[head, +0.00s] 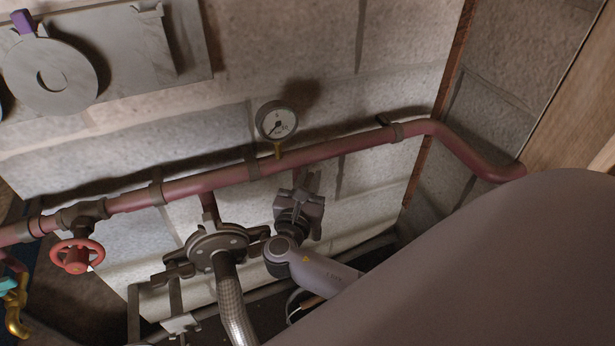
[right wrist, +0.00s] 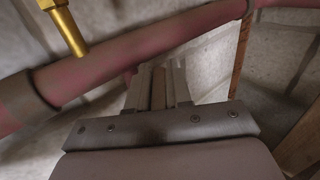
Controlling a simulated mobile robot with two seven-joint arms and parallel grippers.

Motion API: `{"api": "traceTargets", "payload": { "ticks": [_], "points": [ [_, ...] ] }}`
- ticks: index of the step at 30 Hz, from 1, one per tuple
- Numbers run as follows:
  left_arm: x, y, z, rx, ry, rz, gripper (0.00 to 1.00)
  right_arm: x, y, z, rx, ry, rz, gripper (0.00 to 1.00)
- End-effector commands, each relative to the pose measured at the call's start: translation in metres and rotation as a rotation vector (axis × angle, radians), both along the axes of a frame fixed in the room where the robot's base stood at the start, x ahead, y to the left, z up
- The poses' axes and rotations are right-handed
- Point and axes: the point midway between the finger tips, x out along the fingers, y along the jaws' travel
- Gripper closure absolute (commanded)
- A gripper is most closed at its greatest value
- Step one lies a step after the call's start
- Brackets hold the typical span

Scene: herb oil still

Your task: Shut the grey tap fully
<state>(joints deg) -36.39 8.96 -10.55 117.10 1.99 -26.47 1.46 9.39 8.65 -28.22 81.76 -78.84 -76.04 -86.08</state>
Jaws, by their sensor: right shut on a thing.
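My right gripper (head: 298,190) is at a short branch below the red pipe (head: 330,149), right of the flanged fitting. In the right wrist view my right gripper (right wrist: 158,80) has its two grey fingers close together on a narrow brownish-grey bar (right wrist: 158,90), which looks like the handle of the grey tap. The tap's body is mostly hidden behind the gripper and fingers, so I cannot tell how far the handle is turned. My left gripper is not in view.
A pressure gauge (head: 277,121) stands on the pipe just above the gripper; its brass stem (right wrist: 66,26) shows in the right wrist view. A flanged fitting (head: 205,240) with a braided hose (head: 231,300) is close on the left. A red handwheel (head: 77,256) is further left.

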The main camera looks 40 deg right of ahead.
Motion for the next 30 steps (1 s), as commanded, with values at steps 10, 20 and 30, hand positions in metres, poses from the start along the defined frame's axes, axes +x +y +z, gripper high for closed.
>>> {"api": "traceTargets", "payload": {
  "ticks": [10,20,30],
  "points": [
    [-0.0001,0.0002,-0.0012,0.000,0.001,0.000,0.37,-0.0012,-0.0030,0.0015,-0.001,-0.004,-0.225,1.00],
    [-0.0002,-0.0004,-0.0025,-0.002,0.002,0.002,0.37,-0.0028,-0.0040,0.0018,-0.003,-0.005,-0.306,1.00],
    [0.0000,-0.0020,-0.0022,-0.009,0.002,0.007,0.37,-0.0032,-0.0040,0.0021,-0.004,-0.005,-0.312,1.00]
  ]
}}
